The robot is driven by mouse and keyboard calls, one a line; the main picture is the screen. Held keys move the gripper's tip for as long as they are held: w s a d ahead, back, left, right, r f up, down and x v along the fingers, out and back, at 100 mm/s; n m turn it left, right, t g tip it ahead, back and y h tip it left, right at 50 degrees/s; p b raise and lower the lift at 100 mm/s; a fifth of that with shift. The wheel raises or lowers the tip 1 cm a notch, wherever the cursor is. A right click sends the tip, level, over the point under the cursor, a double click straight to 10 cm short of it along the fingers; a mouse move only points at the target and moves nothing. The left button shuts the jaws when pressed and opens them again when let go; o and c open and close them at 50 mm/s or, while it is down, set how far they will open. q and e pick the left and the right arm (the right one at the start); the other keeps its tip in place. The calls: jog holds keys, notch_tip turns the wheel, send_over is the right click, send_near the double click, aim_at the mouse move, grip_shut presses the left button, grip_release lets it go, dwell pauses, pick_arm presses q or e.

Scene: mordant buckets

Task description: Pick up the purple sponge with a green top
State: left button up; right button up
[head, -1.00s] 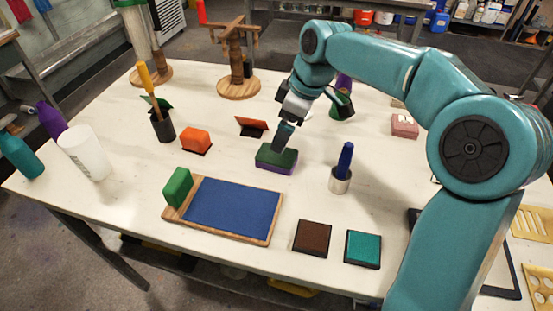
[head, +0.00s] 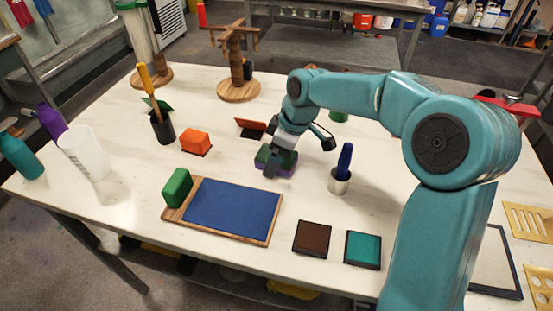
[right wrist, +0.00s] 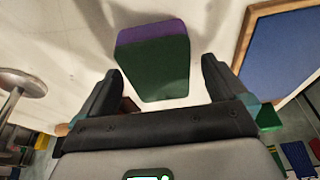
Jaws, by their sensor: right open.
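The purple sponge with a green top (head: 262,155) lies on the white table, partly hidden by my right gripper (head: 277,164) in the head view. In the right wrist view the sponge (right wrist: 153,68) shows its green top and a purple side at the far edge. My right gripper (right wrist: 161,72) is open there, with one finger to each side of the sponge and a gap between each finger and it. Nothing is held. My left gripper is not in view.
A wooden board with a blue pad (head: 232,209) and a green block (head: 177,188) lie front-left. A metal cup with a blue handle (head: 340,180) stands close on the right. An orange block (head: 195,141) and a tilted red-brown piece (head: 250,128) are nearby.

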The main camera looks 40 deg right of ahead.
jog(key=shift+w+f, duration=0.1)
jog(key=shift+f, duration=0.2)
dwell(0.4)
jog(key=c, duration=1)
